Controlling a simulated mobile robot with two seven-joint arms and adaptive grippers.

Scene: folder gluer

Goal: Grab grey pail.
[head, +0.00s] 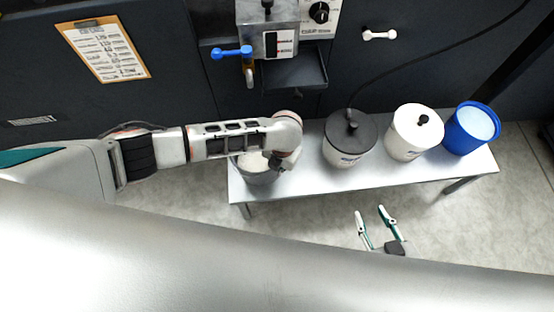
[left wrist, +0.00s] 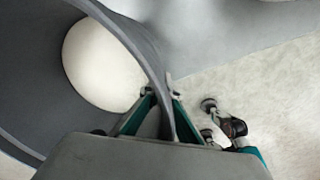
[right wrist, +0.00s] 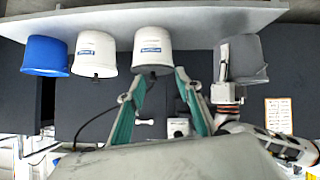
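The grey pail (head: 259,178) stands at the left end of the white bench, with white contents inside. My left arm partly hides it in the head view. In the left wrist view the pail's grey rim (left wrist: 150,58) fills the left side, with the pale contents visible inside. My left gripper (left wrist: 161,92) has one finger on each side of the pail wall and looks closed on the rim. In the right wrist view the pail (right wrist: 245,60) appears upside down beside my left gripper. My right gripper (head: 376,212) is open and empty in front of the bench.
On the white bench (head: 300,183), right of the pail, stand a white bucket with a dark lid (head: 349,142), a white-lidded bucket (head: 413,134) and a blue bucket (head: 470,129). Dark machine panels rise behind, with a blue handle (head: 231,52) and a clipboard (head: 104,48).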

